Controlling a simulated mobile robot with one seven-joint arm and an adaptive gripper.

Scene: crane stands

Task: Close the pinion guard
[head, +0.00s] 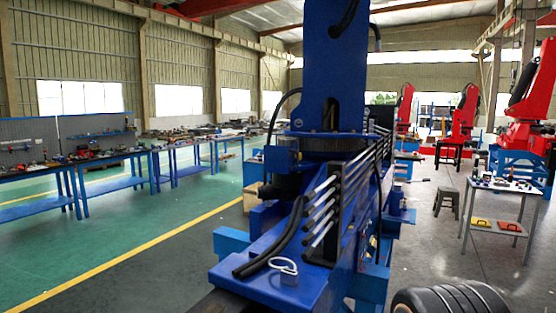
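A blue crane (336,70) stands in the middle of the head view, its column rising from a dark slewing ring (335,145). A blue housing (281,157) and a dark cylindrical part (288,186) sit beside the ring on its left. I cannot tell for sure which part is the pinion guard, or whether it is open or closed. My gripper is not in view.
Silver and black rods (322,210) and a black hose (272,243) lie along the blue deck (262,282). A black ribbed object (452,300) is at the lower right. A tool table (503,187) stands right; workbenches (110,158) stand left. Green floor (130,230) is clear.

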